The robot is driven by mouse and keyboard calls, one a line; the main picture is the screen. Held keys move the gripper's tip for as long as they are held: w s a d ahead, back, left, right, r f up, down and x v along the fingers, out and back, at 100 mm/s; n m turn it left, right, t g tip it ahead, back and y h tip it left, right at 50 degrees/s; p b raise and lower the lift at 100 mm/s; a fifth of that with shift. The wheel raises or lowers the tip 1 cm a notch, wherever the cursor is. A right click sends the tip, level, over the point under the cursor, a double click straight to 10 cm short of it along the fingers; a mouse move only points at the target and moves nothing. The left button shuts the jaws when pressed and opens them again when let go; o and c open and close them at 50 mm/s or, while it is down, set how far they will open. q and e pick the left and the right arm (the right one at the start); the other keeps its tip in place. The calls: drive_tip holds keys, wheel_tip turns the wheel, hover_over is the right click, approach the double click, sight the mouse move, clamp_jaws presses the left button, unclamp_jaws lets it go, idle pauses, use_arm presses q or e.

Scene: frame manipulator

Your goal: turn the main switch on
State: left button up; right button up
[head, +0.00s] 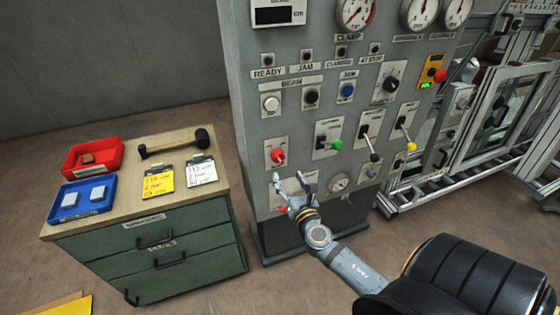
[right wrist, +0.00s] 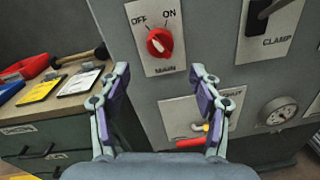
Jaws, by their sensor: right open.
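The main switch is a red rotary knob (right wrist: 160,42) on a pale plate marked OFF at upper left, ON at upper right and MAIN below. The pale mark on the knob appears to tilt up-left, toward OFF. In the head view the knob (head: 277,156) sits low on the left part of the grey panel. My right gripper (head: 291,177) is open and empty just below the knob in that view. In the right wrist view its fingers (right wrist: 160,72) stand wide apart, with the knob above and between their tips, apparently not touched. My left gripper is out of view.
A small red-handled valve (right wrist: 196,140) sits below the switch, partly behind the right finger. A green drawer cabinet (head: 150,262) with trays and a mallet (head: 174,144) stands left.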

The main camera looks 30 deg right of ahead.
sight(280, 161)
drive_tip(key=p+x, duration=0.1)
drive_tip(key=x, duration=0.8)
drive_tip(key=c, duration=1.1)
drive_tip(key=shift+f, duration=0.1)
drive_tip(key=shift+c, duration=0.2)
drive_tip(key=m+b, duration=0.1)
drive_tip(key=m, duration=0.4)
drive_tip(key=shift+m+b, duration=0.3)
drive_tip(key=m+b, duration=0.2)
drive_tip(key=m, duration=0.4)
